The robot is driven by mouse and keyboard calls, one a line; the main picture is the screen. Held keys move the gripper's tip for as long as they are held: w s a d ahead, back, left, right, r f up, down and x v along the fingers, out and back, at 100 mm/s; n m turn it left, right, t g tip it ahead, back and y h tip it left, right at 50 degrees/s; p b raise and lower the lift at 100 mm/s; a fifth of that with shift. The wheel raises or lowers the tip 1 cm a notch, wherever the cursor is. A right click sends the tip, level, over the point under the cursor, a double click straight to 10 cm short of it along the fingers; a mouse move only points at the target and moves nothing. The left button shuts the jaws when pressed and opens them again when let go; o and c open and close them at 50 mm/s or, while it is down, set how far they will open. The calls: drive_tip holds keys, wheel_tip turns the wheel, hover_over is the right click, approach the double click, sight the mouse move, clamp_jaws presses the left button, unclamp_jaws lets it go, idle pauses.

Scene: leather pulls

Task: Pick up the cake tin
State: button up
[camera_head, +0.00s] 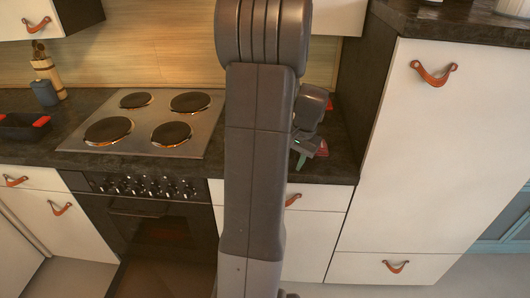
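No cake tin shows whole. A black pan or tin with red grips (20,128) sits on the counter at the far left, cut off by the picture edge; I cannot tell whether it is the cake tin. My gripper (308,153) is low over the counter right of the hob, partly hidden behind my own arm. A small red piece shows at its fingers and another red piece (329,104) lies behind it; what they belong to is hidden. I cannot tell whether the fingers are open or shut.
A hob (150,122) with several round plates is set in the dark counter above an oven (162,225). A utensil holder (48,75) and a dark jar (44,92) stand at the back left. A tall white cabinet (425,150) bounds the counter on the right.

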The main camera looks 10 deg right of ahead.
drive_tip(key=shift+a+f, duration=0.15)
drive_tip(key=shift+f, duration=0.5)
clamp_jaws()
